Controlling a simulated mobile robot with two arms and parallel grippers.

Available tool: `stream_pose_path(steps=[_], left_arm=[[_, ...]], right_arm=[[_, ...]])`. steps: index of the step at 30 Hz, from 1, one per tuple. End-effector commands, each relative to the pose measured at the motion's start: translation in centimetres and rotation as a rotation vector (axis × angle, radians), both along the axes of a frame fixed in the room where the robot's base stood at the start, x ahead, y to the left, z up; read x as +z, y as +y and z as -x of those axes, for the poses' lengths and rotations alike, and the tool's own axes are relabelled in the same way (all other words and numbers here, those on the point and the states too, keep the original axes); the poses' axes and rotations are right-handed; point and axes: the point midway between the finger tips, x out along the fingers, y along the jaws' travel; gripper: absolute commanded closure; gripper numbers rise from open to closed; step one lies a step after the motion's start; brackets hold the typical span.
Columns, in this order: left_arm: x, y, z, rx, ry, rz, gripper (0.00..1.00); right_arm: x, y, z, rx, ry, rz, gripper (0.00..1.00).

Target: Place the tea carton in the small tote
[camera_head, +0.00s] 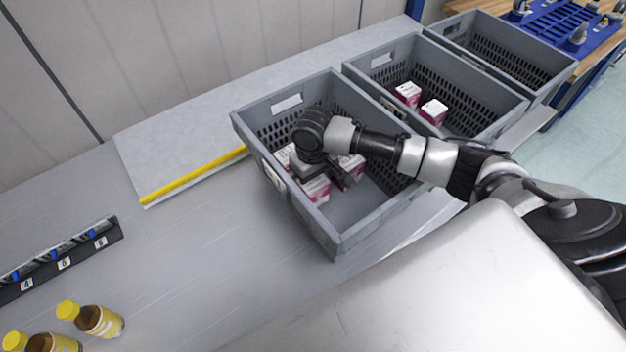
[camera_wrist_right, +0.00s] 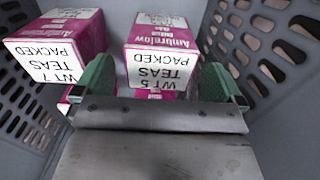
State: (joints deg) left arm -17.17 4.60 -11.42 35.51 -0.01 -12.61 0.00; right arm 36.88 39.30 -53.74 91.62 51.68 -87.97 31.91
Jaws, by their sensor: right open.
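Several white and magenta tea cartons (camera_head: 316,190) lie in the nearest grey tote (camera_head: 340,240). My right gripper (camera_head: 322,170) reaches down into this tote among the cartons, and my wrist partly hides them. In the right wrist view, its green fingertips (camera_wrist_right: 158,88) are apart. A carton labelled "WT 5 TEAS PACKED" (camera_wrist_right: 160,62) lies ahead, in line with the gap between them; I cannot tell whether they touch it. A carton labelled "WT 7" (camera_wrist_right: 55,55) is to its left. Another carton is partly hidden below. My left gripper is not in view.
A second grey tote (camera_head: 480,125) holds two similar cartons (camera_head: 433,111). A third grey tote (camera_head: 540,95) beyond looks empty. No orange tote shows. Yellow-capped bottles (camera_head: 100,320) and a numbered black rack (camera_head: 60,262) are at the left. The table between is clear.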

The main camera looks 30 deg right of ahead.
Motion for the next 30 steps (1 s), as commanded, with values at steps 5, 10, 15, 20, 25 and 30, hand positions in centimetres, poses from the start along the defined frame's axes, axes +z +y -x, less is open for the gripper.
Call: stream_pose_path(steps=[5, 10, 15, 20, 25, 30], left_arm=[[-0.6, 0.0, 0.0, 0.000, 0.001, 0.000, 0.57], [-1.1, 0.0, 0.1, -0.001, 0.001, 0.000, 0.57], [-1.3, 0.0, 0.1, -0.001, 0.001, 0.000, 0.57], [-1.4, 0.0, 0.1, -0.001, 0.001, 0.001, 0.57], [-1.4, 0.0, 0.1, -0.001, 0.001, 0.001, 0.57], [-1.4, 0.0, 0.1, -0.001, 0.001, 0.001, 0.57]], right_arm=[[3.7, 0.0, -0.1, 0.001, -0.006, -0.001, 0.00], [7.3, 0.0, -0.1, 0.000, -0.006, -0.001, 0.00], [9.7, 0.0, -0.1, 0.000, -0.003, -0.001, 0.00], [10.6, 0.0, 0.0, -0.001, -0.001, 0.001, 0.00], [10.7, 0.0, 0.0, -0.001, 0.000, 0.001, 0.00], [10.7, 0.0, 0.0, -0.001, -0.001, 0.000, 0.00]])
